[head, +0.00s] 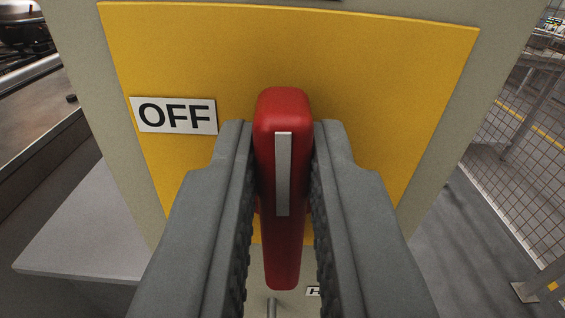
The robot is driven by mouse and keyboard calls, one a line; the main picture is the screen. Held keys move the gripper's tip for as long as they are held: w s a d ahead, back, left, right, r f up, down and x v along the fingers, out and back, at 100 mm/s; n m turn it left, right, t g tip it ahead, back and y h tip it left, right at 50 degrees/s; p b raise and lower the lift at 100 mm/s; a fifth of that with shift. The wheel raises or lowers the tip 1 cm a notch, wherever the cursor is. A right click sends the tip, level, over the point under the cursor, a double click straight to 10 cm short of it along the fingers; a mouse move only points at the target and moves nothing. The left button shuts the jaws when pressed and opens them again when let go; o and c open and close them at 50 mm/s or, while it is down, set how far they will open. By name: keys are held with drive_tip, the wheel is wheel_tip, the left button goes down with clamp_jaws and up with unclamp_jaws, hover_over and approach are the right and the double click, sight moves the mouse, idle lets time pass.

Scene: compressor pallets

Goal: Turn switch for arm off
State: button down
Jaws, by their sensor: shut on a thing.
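The red switch handle (282,105) stands upright in the middle of the head view, in front of a yellow plate (400,60). A pale stripe runs along its face and points straight up and down. A white OFF label (173,116) is on the plate, to the left of the handle's upper end. My gripper (283,150) has one grey finger on each side of the handle and is shut on it. The fingers hide the lower part of the plate and the handle's mount.
The plate sits on a beige box (75,40). A grey ledge (85,225) lies at the lower left. A mesh fence (510,150) with a floor-mounted post stands at the right, with grey floor (465,235) before it.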

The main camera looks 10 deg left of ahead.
drive_tip(key=shift+s+a+f+n, duration=0.1)
drive_tip(key=shift+a+f+n, duration=0.35)
drive_tip(key=shift+n, duration=2.45)
drive_tip(key=shift+s+a+f+n, duration=0.15)
drive_tip(key=shift+f+n, duration=0.4)
drive_tip(key=shift+n, duration=2.35)
drive_tip(key=shift+a+f+n, duration=0.4)
drive_tip(key=shift+f+n, duration=0.1)
drive_tip(key=shift+n, duration=2.4)
drive_tip(key=c, duration=1.4)
unclamp_jaws()
drive_tip(key=shift+r, duration=0.2)
drive_tip(key=shift+r, duration=0.1)
